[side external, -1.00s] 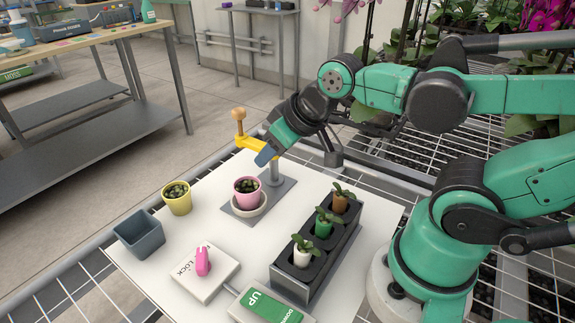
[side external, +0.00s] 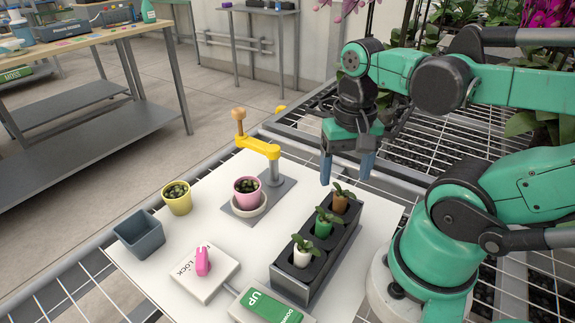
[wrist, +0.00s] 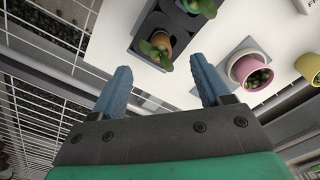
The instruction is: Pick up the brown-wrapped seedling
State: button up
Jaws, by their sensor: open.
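The brown-wrapped seedling (side external: 341,200) stands upright in the far slot of a dark tray (side external: 331,261), its green leaves on top. In the wrist view the same brown-wrapped seedling (wrist: 158,46) lies ahead of and between my fingertips. My gripper (side external: 348,174) is open and empty, pointing down just above and slightly behind the seedling. In the wrist view my gripper (wrist: 162,85) shows two blue fingers spread apart, with nothing between them. The green-wrapped seedling (side external: 323,229) and the white-wrapped seedling (side external: 302,258) fill the nearer slots.
A pink pot (side external: 246,192) on a saucer stands left of the tray, beside a post with a yellow arm (side external: 258,146). A yellow pot (side external: 177,199), a grey bin (side external: 139,236), a lock box (side external: 196,283) and a green up/down panel (side external: 265,309) are on the white board.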

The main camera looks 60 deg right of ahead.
aim_at(341, 195)
jog(key=shift+f, duration=2.35)
grip_shut()
